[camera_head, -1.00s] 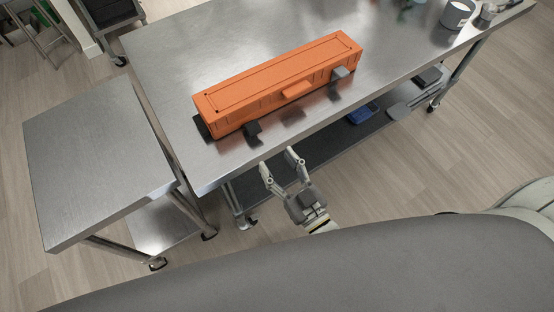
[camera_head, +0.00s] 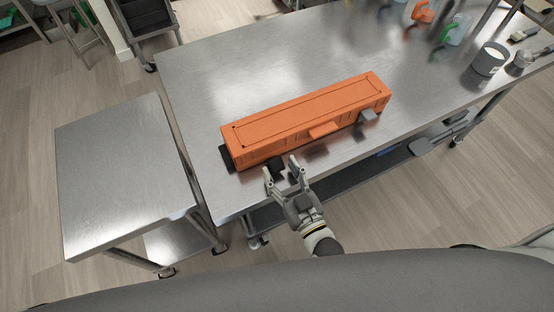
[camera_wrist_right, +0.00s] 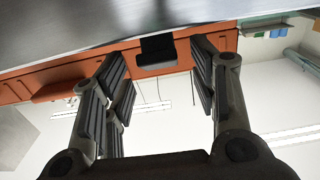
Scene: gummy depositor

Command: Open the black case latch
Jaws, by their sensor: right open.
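A long orange case (camera_head: 300,112) lies on the steel table, with its front side toward me. On its front are a black latch (camera_head: 277,168) near the left end, a grey latch (camera_head: 367,117) near the right end, and an orange handle (camera_head: 323,130) between them. My right gripper (camera_head: 281,171) is open at the table's front edge, right by the black latch. In the right wrist view the black latch (camera_wrist_right: 157,48) shows ahead, between the spread fingers (camera_wrist_right: 160,85), against the orange case (camera_wrist_right: 60,76). I cannot tell whether the fingers touch it. My left gripper is not in view.
The steel table (camera_head: 215,75) has free room behind and left of the case. A lower steel table (camera_head: 120,170) at the left is empty.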

